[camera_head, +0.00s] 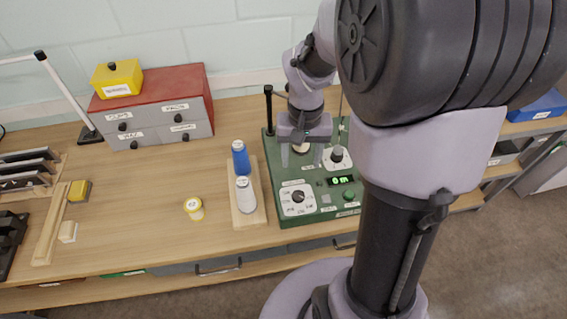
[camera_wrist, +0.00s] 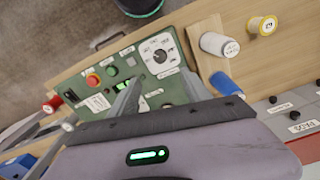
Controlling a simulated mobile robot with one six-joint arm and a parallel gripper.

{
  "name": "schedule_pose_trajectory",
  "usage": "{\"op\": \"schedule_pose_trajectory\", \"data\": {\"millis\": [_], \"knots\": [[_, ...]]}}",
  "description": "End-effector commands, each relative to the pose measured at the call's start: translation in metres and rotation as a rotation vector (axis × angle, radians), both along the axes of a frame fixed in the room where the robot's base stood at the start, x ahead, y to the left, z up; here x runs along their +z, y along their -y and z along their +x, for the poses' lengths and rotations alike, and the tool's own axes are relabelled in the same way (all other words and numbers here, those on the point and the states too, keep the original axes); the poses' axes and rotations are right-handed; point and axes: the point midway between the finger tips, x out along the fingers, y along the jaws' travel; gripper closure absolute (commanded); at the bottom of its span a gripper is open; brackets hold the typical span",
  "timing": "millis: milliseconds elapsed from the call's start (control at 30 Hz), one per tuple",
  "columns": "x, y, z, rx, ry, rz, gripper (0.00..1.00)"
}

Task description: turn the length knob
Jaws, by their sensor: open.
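A green control box (camera_head: 290,220) stands on the bench. A black knob on a white dial plate (camera_head: 298,196) sits at its front left; this dial also shows in the wrist view (camera_wrist: 160,54). A second black knob on a white plate (camera_head: 337,155) sits further back, partly beside my arm. The labels are too small to tell which is the length knob. A green display (camera_head: 341,180) seems to read "0 m". My gripper (camera_head: 301,154) is open above the back left of the box, fingers pointing down, apart from both knobs.
A wooden strip left of the box holds a blue spool (camera_head: 241,160) and a white spool (camera_head: 245,195). A yellow-topped spool (camera_head: 194,208) stands further left. A black post (camera_head: 268,108) rises at the box's back left corner.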

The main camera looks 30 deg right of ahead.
Motion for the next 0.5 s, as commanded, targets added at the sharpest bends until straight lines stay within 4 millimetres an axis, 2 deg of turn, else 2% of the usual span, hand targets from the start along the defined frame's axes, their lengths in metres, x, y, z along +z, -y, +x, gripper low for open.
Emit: {"op": "schedule_pose_trajectory", "data": {"millis": [33, 300, 400, 500], "knots": [[-0.017, 0.000, -0.001, 0.001, -0.005, 0.001, 0.44], [-0.100, -0.001, -0.001, 0.000, -0.005, 0.003, 0.44], [-0.126, -0.001, -0.001, 0.000, -0.004, 0.002, 0.44], [-0.144, 0.000, -0.001, 0.000, -0.003, 0.001, 0.44]]}}
